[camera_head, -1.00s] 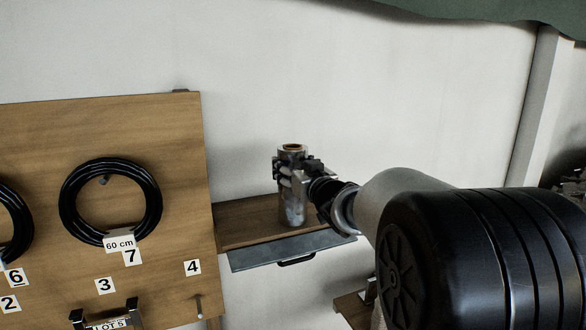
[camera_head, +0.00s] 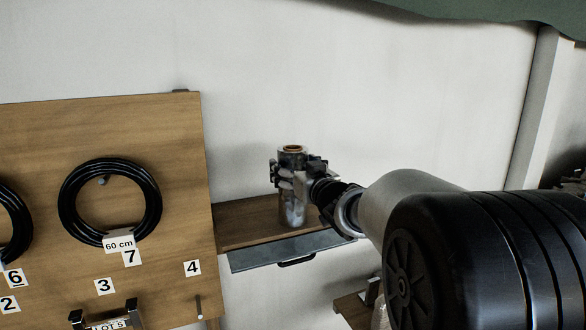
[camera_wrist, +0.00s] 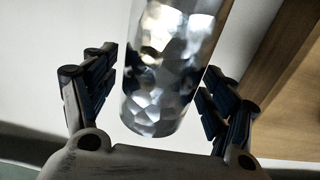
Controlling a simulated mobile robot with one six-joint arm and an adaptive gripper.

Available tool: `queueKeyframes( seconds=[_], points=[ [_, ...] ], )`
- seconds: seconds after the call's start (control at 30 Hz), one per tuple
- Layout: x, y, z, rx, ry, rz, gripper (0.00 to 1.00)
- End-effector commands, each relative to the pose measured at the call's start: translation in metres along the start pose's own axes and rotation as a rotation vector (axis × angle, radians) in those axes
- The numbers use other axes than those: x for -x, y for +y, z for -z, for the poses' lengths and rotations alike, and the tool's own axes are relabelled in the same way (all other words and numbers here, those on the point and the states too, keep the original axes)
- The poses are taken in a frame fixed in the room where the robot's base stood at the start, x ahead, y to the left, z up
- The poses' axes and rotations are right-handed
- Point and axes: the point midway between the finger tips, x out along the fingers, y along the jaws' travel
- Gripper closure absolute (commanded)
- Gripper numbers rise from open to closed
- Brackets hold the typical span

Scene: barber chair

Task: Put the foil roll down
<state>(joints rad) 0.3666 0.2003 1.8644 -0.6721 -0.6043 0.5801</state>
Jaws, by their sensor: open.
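The foil roll (camera_head: 292,212) stands upright on a small wooden shelf (camera_head: 240,222) against the wall. It is a silver, crinkled cylinder with a brown core showing at its top. My gripper (camera_head: 290,178) is around the roll's upper half in the head view. In the wrist view the roll (camera_wrist: 165,70) stands between the two open fingers of my gripper (camera_wrist: 155,95), with a gap on each side. The roll's side toward my gripper is partly hidden in the head view.
A wooden board (camera_head: 130,130) with black cable coils (camera_head: 68,202) and number labels stands left of the shelf. A grey front panel with a dark handle (camera_head: 296,261) is at the shelf's front edge. Bare wall lies behind and above the roll.

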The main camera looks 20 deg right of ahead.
Motion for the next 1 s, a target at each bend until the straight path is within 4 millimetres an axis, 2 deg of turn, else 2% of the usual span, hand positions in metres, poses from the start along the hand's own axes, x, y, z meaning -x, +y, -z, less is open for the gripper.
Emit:
queueKeyframes(
  seconds=[0.3, 0.5, 0.67, 1.0],
  points=[
    [0.07, 0.001, -0.001, 0.001, 0.0, -0.003, 0.22],
    [0.1, 0.001, -0.001, 0.001, 0.0, -0.003, 0.22],
    [0.109, 0.0, -0.001, -0.001, -0.001, 0.0, 0.22],
    [0.109, 0.0, -0.001, 0.0, -0.001, 0.0, 0.22]
  ],
)
